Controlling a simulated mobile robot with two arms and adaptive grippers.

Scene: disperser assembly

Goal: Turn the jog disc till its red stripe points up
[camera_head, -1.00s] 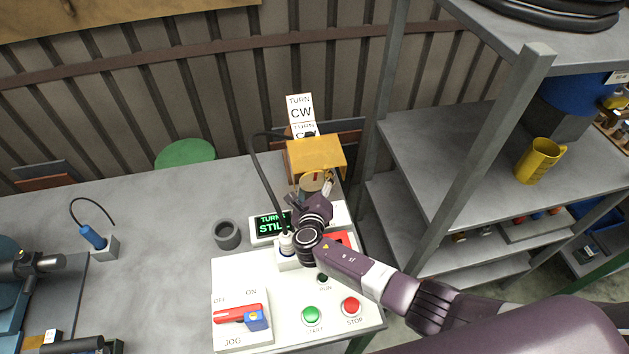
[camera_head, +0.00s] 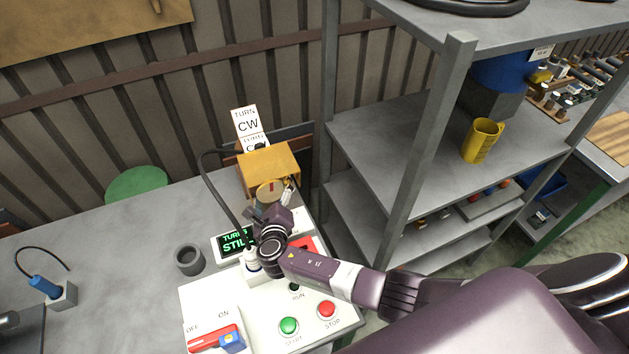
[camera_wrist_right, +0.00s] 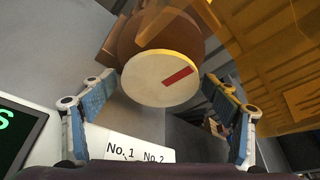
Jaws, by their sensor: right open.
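The jog disc (camera_wrist_right: 150,86) is a pale round face on a brown drum, under a yellow guard (camera_wrist_right: 265,60). Its red stripe (camera_wrist_right: 178,77) runs from near the middle toward the right and slightly up in the right wrist view. The disc also shows small in the head view (camera_head: 264,196). My right gripper (camera_wrist_right: 160,88) is open, one blue-padded finger on each side of the disc's face. I cannot tell whether the fingers touch it. In the head view my right gripper (camera_head: 271,203) is in front of the disc. My left gripper is out of view.
A sign (camera_head: 247,123) reads TURN CW above the guard (camera_head: 268,165). A green-lettered display (camera_head: 233,241), partly hidden, stands beside my wrist. The white panel has a green START button (camera_head: 289,326), a red STOP button (camera_head: 327,309) and a red lever (camera_head: 213,338). Shelves stand at right.

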